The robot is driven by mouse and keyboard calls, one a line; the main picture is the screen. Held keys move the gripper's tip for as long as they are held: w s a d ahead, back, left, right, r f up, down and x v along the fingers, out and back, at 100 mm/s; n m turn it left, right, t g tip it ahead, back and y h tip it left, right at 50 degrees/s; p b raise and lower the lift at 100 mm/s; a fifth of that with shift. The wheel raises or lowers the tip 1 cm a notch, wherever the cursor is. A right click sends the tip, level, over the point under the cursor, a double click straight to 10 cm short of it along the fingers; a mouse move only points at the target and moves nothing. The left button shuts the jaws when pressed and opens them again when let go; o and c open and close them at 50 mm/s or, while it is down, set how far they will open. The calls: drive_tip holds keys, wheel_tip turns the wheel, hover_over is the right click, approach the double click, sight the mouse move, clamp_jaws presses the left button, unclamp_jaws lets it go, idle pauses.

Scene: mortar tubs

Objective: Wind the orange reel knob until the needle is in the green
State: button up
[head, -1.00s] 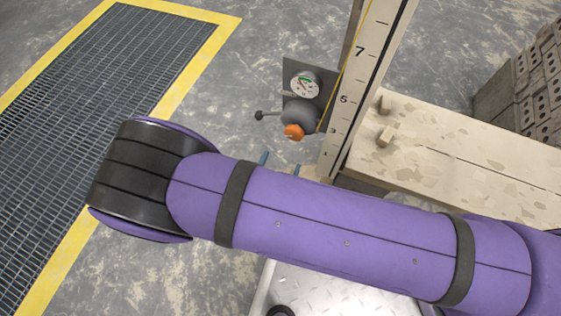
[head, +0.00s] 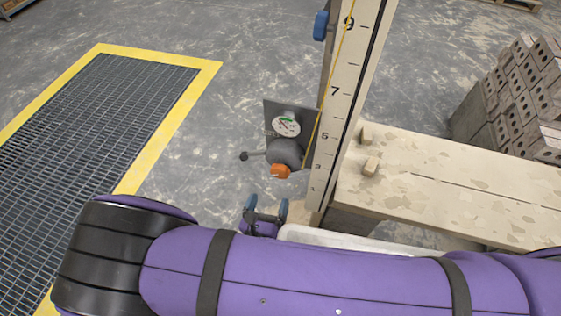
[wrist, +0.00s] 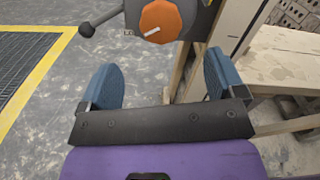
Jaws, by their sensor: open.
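The orange reel knob (head: 281,171) sits on the front of a grey reel (head: 286,152) fixed to a dark plate on the numbered post. In the wrist view the knob (wrist: 160,20) is at the top, with a white mark across its face. A round dial (head: 287,124) with a green band is above the reel; its needle is too small to read surely. A lever with a black ball (head: 244,156) sticks out left. My gripper (head: 266,205) is below the knob, apart from it. In the wrist view its blue fingers (wrist: 160,84) are wide apart with nothing between them.
A yellow cord (head: 328,92) runs up the numbered post (head: 345,93) from the reel. A plank bench (head: 450,180) stands right of the post, with bricks (head: 524,85) beyond. A yellow-edged floor grate (head: 100,110) lies left.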

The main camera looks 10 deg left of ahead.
sight(280, 174)
drive_tip(key=shift+n, duration=0.6)
drive_tip(key=w, duration=1)
drive_tip(key=shift+w+d+r, duration=0.1)
drive_tip(key=shift+w+d, duration=0.3)
drive_tip(key=c, duration=0.9)
drive_tip(key=shift+c, duration=0.2)
drive_tip(key=shift+m, duration=0.3)
drive_tip(key=m, duration=0.5)
drive_tip(key=shift+d+m, duration=0.1)
drive_tip(key=shift+m, duration=0.2)
drive_tip(key=m, duration=0.5)
